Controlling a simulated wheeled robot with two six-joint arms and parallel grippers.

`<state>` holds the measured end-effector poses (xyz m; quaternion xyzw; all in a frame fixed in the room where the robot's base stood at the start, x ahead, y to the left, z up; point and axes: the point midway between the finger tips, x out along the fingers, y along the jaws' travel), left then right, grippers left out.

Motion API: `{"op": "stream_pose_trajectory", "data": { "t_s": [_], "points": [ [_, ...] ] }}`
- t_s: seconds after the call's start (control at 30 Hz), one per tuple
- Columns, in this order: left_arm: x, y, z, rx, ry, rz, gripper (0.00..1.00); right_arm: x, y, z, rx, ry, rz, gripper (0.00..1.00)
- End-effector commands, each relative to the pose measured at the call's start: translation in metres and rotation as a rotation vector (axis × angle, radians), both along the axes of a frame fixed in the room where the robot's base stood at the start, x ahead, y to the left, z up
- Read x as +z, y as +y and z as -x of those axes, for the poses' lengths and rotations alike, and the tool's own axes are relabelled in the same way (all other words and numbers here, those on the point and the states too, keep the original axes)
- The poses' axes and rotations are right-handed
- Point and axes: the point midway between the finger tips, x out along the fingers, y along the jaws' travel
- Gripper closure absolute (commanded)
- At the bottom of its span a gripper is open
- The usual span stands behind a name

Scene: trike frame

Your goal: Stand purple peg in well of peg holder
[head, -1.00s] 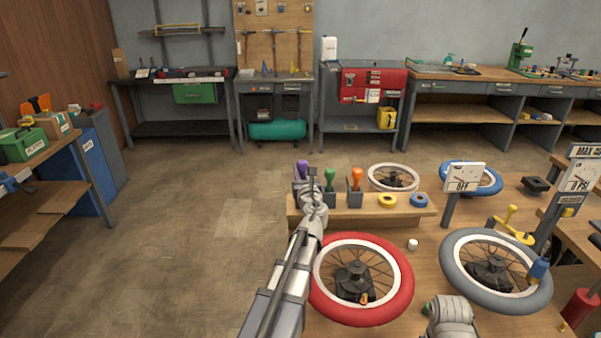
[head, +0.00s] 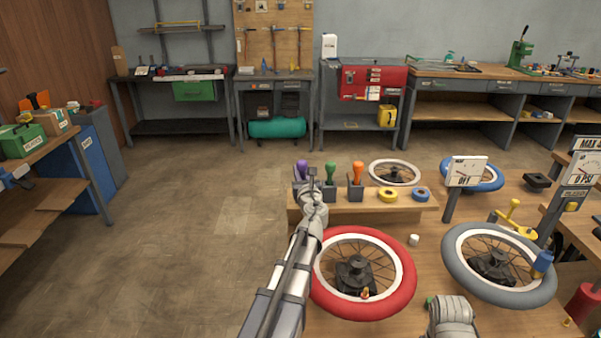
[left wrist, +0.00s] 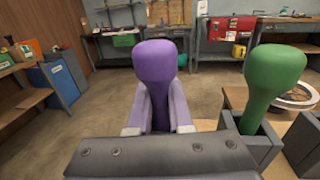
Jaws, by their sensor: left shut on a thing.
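The purple peg (head: 301,169) has a rounded head and stands about upright at the left end of the wooden shelf. My left gripper (head: 312,182) is shut on it; in the left wrist view its two fingers (left wrist: 159,129) flank the purple peg (left wrist: 156,65). The peg's lower end is hidden behind my gripper, so I cannot tell how deep it sits in a well. Beside it, the green peg (head: 330,171) and orange peg (head: 357,173) stand in grey square wells of the peg holder (head: 355,193). My right gripper's jaws are not in view.
Yellow (head: 388,194) and blue (head: 420,194) tape rolls lie right of the pegs. A red-tyred wheel (head: 405,290) and a grey-tyred wheel (head: 515,291) lie on the table. The floor left of the table is clear.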

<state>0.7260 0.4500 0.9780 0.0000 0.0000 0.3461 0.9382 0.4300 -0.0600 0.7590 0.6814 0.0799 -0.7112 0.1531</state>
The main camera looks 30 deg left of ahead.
Motion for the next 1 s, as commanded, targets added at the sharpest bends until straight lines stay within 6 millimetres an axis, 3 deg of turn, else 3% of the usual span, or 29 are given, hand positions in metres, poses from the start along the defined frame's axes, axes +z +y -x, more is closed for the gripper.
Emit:
{"op": "stream_pose_trajectory", "data": {
  "t_s": [0.23,0.27,0.53,1.0],
  "points": [
    [-0.0071,0.0000,0.0000,0.000,0.000,0.000,1.00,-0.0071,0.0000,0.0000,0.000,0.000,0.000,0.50],
    [-0.0057,0.0000,0.0000,0.000,0.000,0.000,0.78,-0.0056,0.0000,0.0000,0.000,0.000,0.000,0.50],
    [-0.0054,0.0000,0.0000,0.000,0.000,0.000,0.48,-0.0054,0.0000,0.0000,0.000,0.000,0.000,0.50],
    [-0.0055,-0.0078,0.0098,-0.001,0.000,0.000,0.46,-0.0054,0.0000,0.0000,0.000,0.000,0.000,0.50]
  ]
}}
